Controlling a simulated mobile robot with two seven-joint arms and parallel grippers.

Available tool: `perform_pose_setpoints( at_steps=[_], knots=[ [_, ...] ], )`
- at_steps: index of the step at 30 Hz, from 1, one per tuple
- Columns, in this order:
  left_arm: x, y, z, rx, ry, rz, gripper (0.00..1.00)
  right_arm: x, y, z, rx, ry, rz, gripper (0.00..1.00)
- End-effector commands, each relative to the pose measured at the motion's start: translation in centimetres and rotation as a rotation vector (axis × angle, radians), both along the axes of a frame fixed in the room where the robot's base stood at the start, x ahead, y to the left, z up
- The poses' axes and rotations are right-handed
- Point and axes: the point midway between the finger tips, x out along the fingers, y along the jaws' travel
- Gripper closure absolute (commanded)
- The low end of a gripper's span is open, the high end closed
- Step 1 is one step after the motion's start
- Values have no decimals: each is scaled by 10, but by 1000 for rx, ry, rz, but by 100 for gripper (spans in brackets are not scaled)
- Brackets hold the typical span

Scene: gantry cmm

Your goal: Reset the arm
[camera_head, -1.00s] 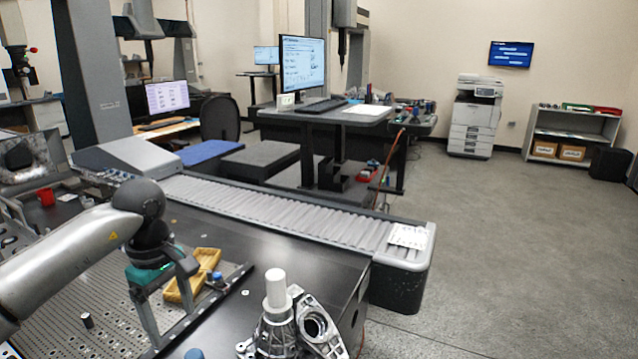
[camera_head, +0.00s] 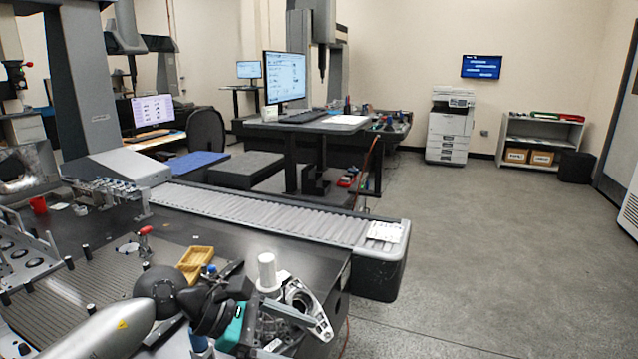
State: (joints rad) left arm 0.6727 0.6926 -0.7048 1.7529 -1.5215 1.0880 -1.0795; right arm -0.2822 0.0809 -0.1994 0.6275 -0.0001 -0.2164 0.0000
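My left arm comes in from the lower left, and its gripper (camera_head: 288,330) has a teal body and grey fingers. It points to the right at the bottom of the picture, in front of the silver metal casting (camera_head: 318,316). One finger shows clearly across the casting; the other is partly lost against the metal parts. The fingers look apart, and I see nothing held between them. I cannot tell whether the gripper touches the casting. My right gripper is not in view.
A white cylinder (camera_head: 267,271) stands by the casting. A roller conveyor (camera_head: 260,214) runs behind. Grey floor at the right is open.

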Motion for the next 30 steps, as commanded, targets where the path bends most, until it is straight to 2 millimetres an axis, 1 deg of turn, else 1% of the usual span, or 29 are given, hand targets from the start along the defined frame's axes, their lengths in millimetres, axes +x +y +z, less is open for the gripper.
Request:
perform_pose_setpoints(
  at_steps=[1,3,5,6,7,9,11,13,15,17,19,20,22,23,24,26,27,29,30],
  knots=[
    [-6,-21,13,-136,42,41,18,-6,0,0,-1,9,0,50],
    [-9,-41,35,-320,104,109,18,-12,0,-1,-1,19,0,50],
    [-9,-52,55,-475,170,174,18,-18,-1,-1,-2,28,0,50],
    [-9,-57,68,-578,219,219,18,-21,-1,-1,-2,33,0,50],
    [-8,-58,78,-654,258,254,18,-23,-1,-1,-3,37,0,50],
    [-4,-56,97,-830,357,341,18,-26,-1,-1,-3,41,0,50],
    [2,-49,111,-976,450,419,18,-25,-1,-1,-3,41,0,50],
    [9,-36,121,-1141,563,517,18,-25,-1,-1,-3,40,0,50],
    [17,-18,125,-1301,684,622,18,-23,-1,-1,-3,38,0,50],
    [23,0,123,-1432,791,716,18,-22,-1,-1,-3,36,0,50],
    [29,23,114,-1580,919,832,18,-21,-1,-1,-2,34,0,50],
    [31,33,108,-1642,975,884,18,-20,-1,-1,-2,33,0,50],
    [32,56,89,-1778,1105,1010,18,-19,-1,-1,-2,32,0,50],
    [32,66,79,-1835,1161,1069,18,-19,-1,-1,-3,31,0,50],
    [29,78,65,-1907,1235,1146,18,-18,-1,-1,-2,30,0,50],
    [22,96,40,-2011,1346,1270,18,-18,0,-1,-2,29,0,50],
    [16,106,22,-2076,1418,1356,18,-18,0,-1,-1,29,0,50],
    [2,119,-5,-2168,1521,1494,18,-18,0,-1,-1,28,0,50],
    [-10,126,-24,2195,-1569,-1571,18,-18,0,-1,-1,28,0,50]
  ],
)
